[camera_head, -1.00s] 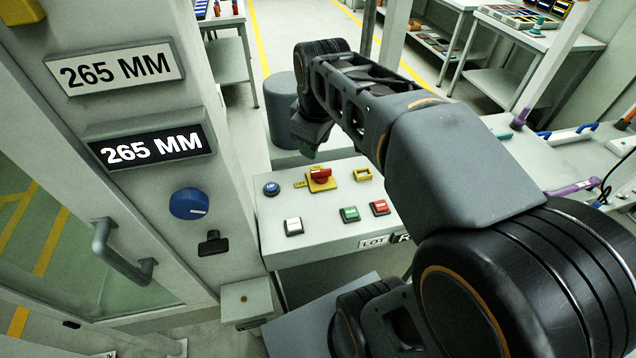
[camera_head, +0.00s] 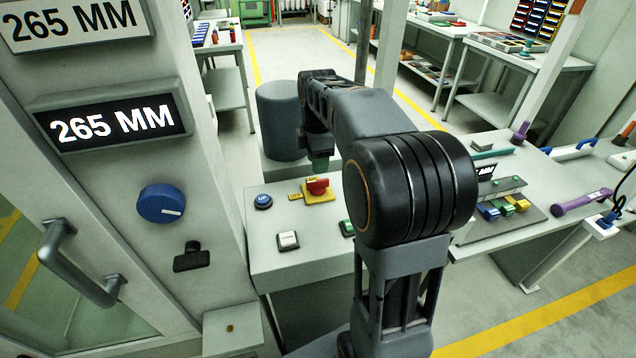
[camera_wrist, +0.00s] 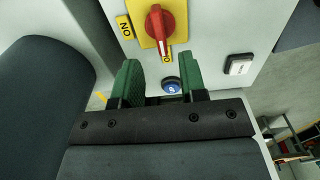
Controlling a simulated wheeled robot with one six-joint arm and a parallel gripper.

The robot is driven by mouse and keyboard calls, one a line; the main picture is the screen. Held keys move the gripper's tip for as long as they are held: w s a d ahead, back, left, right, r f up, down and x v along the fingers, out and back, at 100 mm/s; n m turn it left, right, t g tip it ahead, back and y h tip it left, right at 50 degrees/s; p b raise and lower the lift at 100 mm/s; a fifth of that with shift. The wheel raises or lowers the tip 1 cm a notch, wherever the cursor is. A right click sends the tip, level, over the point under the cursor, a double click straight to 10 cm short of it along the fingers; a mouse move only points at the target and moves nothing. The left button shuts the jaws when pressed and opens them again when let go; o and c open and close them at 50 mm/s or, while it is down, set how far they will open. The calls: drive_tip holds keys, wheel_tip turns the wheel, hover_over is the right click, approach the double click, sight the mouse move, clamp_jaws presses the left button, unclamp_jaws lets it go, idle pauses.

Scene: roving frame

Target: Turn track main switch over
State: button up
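The main switch is a red rotary knob (camera_head: 317,186) on a yellow plate (camera_head: 322,197) on the grey console. It also shows at the top of the wrist view (camera_wrist: 157,24). There its handle runs up and down toward the partly hidden lower label, and the ON label (camera_wrist: 125,27) is on its left. My gripper (camera_head: 319,163) is just behind the switch in the head view, partly hidden by the arm. In the wrist view its two green fingers (camera_wrist: 162,78) are apart, with no object held between them. The knob lies beyond the fingertips, apart from them.
A blue button (camera_wrist: 171,85) shows between the fingers, and a white button (camera_wrist: 239,65) is at right. A green button (camera_head: 347,227) is partly behind my arm. A panel with a blue dial (camera_head: 161,203) and door handle (camera_head: 83,262) stands left. A grey cylinder (camera_head: 279,120) stands behind the console.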

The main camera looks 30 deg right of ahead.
sight(318, 180)
drive_tip(key=shift+f+b, duration=0.3)
drive_tip(key=shift+f, duration=3.2)
drive_tip(key=shift+c, duration=0.2)
clamp_jaws()
